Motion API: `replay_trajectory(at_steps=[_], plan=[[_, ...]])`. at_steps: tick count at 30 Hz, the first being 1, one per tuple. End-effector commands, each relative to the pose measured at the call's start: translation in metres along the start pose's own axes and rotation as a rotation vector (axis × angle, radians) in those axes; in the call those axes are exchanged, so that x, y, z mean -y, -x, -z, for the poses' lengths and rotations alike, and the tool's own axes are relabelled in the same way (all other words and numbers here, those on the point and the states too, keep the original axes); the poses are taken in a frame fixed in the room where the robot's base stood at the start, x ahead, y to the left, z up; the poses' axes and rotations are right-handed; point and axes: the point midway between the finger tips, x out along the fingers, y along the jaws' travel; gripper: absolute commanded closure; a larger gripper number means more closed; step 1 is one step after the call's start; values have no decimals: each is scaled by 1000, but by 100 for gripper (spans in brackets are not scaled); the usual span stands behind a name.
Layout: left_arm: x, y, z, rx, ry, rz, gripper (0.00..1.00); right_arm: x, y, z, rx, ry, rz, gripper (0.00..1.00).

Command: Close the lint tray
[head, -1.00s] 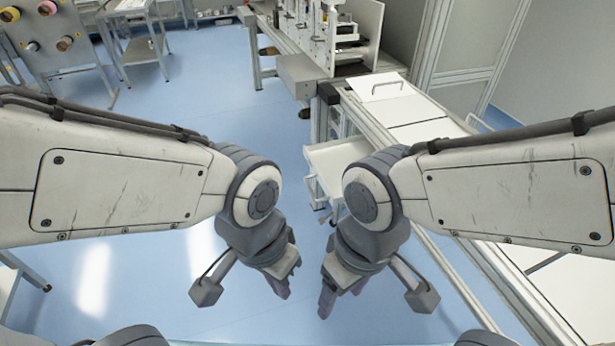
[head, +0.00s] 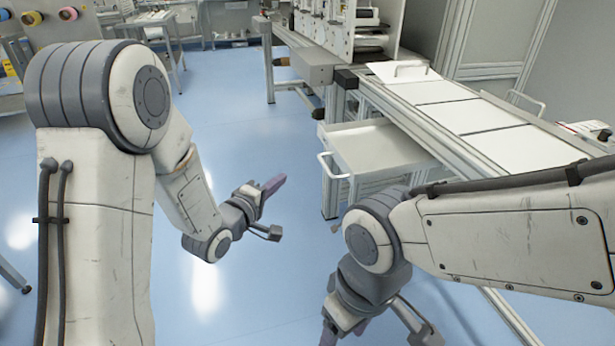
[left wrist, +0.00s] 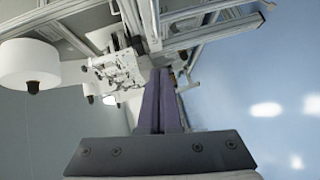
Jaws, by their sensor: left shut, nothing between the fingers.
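The lint tray (head: 380,146) is a pale open drawer under the white-topped bench, pulled out to the left in the head view. Its handle (head: 328,168) is a white bar on its left front face. My left gripper (head: 272,186) is to the left of the handle, apart from it, shut and empty. Its purple fingers (left wrist: 163,100) lie together in the left wrist view, where I cannot make out the tray. My right gripper (head: 328,335) is low in the head view, partly cut off by the bottom edge, so its jaws are unclear.
The bench (head: 470,115) with white panels runs along the right, its frame beside the tray. A grey box (head: 305,66) juts out at the bench's far end. Open blue floor (head: 240,120) lies left of the tray.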

Motion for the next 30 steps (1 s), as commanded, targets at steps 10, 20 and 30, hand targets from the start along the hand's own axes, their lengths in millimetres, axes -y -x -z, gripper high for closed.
replay_trajectory(at_steps=[10, 20, 30], plan=[[0, -52, 2, -2, 11, -13, 100, 0, -5, 0, -1, 0, 0, 34], [-1, -112, -12, 0, 10, -11, 100, -1, -12, 0, 0, 0, 0, 34], [-3, -127, -26, -4, 10, -11, 100, -1, -14, -1, 0, 0, 0, 34]])
